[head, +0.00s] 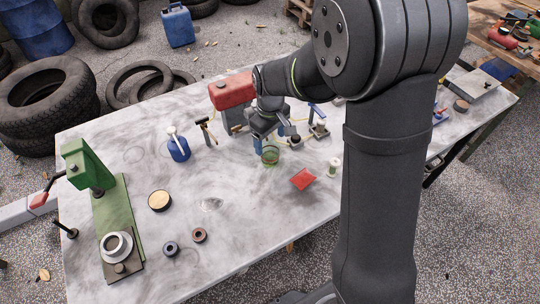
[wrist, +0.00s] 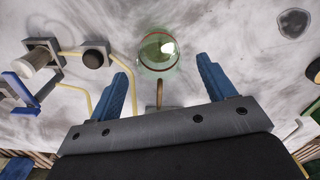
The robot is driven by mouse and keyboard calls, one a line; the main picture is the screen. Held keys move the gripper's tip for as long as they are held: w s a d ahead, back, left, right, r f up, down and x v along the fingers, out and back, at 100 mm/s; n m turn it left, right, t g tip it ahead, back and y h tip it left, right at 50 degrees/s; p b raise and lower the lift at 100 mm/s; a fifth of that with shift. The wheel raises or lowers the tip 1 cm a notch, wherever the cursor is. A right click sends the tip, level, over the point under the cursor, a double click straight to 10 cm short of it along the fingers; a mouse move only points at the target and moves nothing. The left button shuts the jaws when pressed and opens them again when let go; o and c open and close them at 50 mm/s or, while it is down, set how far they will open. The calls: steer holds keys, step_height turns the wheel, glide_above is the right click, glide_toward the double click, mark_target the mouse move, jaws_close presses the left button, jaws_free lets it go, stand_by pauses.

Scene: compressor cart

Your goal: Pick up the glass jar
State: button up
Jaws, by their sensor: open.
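The glass jar (head: 270,154) is a small greenish see-through jar on the marble-like worktop. In the wrist view the jar (wrist: 159,52) shows a reddish rim and a bright glint. My gripper (head: 262,142) is above the table, close to the jar, and partly hides behind its own wrist in the head view. In the wrist view my gripper (wrist: 163,69) has its two blue fingers spread apart with nothing held. The jar appears just beyond the fingertips, roughly in line with the gap. I cannot tell the exact height between them.
A red packet (head: 303,180) and a small white spool (head: 335,167) lie right of the jar. A red machine (head: 232,92) stands behind, a blue jug (head: 178,147) to the left. Blocks with knobs (wrist: 95,57) and yellow tubing are nearby. The table's front middle is fairly clear.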

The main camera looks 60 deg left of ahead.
mark_target(270, 151)
steer(key=shift+a+f, duration=0.15)
steer(key=shift+f, duration=3.2)
steer(key=c, duration=1.2)
steer(key=shift+o, duration=0.2)
steer(key=shift+r, duration=0.1)
